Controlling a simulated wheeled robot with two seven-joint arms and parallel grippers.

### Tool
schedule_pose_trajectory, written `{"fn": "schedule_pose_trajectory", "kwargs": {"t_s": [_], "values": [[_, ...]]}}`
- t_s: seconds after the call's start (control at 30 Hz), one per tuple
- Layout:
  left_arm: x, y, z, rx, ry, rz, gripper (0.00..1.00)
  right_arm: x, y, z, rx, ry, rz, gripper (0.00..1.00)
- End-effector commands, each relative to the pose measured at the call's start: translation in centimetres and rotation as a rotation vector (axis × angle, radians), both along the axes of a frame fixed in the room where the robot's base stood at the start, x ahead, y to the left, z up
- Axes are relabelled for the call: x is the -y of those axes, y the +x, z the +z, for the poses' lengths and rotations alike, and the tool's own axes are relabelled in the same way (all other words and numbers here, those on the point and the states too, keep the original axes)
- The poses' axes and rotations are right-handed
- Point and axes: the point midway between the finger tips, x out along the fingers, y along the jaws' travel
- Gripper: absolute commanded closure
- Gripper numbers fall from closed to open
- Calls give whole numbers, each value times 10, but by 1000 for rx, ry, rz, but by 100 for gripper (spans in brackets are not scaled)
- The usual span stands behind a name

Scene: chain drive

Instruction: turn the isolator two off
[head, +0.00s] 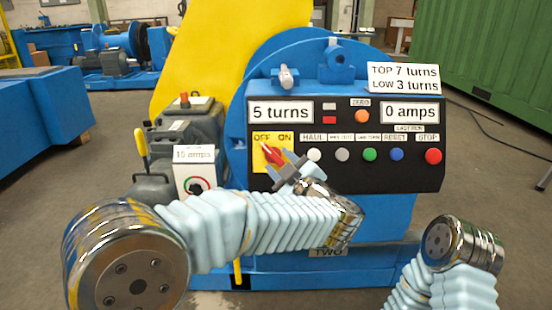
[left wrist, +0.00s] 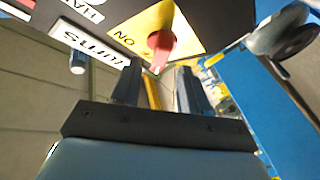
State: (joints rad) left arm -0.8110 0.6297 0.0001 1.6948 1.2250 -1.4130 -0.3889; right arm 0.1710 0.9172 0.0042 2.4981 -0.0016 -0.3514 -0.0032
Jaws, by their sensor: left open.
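The isolator is a red handle (head: 270,154) on a yellow plate (head: 258,162) marked OFF at left and ON at right, at the left of the black control panel. The handle looks slanted, its upper end leaning left; my gripper hides part of it. A TWO label (head: 328,253) is on the blue base below. My left gripper (head: 285,168) is open right in front of the handle. In the left wrist view, the red handle (left wrist: 161,45) lies just beyond and between the open fingertips (left wrist: 158,75); contact cannot be told. My right gripper is out of view.
The panel (head: 350,180) carries several buttons right of the isolator, including a green one (head: 369,154) and a red STOP button (head: 433,156). A box with a dial (head: 196,185) and a yellow-handled lever (head: 141,142) stand to the left. A green container (head: 490,60) is behind right.

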Motion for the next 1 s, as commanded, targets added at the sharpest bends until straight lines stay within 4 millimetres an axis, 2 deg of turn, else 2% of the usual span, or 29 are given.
{"fn": "schedule_pose_trajectory", "kwargs": {"t_s": [0.2, 0.4, 0.6, 1.0], "values": [[24, -51, 1, 2, 0, -4, 55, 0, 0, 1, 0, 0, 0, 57], [38, -82, 1, 2, 0, -2, 55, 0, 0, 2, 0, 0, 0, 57], [42, -93, 1, 1, 0, 1, 55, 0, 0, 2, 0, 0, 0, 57], [42, -94, 1, 2, 0, 0, 55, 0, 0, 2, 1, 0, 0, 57]]}}
